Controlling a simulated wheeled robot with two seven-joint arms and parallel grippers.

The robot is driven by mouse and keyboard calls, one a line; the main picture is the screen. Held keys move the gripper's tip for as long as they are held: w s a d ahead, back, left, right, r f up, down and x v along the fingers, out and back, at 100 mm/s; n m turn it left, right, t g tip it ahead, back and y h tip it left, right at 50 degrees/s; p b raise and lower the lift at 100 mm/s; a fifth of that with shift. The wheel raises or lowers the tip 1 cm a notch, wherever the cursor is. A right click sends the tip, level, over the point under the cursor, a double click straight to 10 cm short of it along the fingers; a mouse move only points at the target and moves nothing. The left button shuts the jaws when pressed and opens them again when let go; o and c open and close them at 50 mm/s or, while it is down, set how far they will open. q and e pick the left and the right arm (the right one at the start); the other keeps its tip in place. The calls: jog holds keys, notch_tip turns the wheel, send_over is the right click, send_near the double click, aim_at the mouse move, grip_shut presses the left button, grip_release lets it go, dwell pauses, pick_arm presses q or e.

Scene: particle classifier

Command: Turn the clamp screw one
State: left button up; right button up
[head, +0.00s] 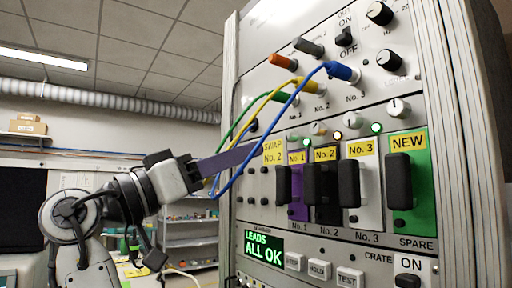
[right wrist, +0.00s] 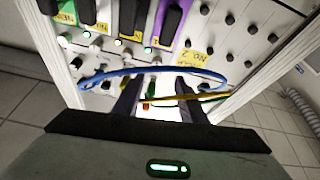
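No part is labelled as a clamp screw. Small round knobs sit in a row above the card slots, and the one above card No. 1 (head: 294,137) may be it. Purple card No. 1 (head: 298,205) with its black handle stands in the leftmost labelled slot; its purple front also shows in the right wrist view (right wrist: 163,22). My right gripper (head: 252,152) comes in from the left, its purple-grey fingers pointing at the panel near the yellow swap label. In the right wrist view (right wrist: 156,88) its fingers stand apart with cables crossing by the tips; no grip shows. My left gripper is out of view.
Blue (head: 290,108), yellow (head: 252,112) and green (head: 238,128) leads hang in arcs near my right gripper. Cards No. 2, No. 3 and green NEW (head: 420,180) stand to the right. The display (head: 263,248) reads LEADS ALL OK. Shelves (head: 190,235) stand behind.

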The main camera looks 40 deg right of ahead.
aim_at(286, 138)
jog(key=x, duration=0.3)
jog(key=p+x, duration=0.1)
jog(key=x, duration=0.4)
jog(key=shift+s+d+r, duration=0.15)
jog(key=shift+s+d, duration=0.15)
jog(key=shift+s, duration=0.1)
jog(key=shift+d+r, duration=0.2)
jog(key=shift+d, duration=0.35)
grip_shut()
jog(key=shift+w+m+g+p, duration=0.1)
jog(key=shift+m+g+p, duration=0.3)
jog(key=shift+m, duration=0.7)
grip_release()
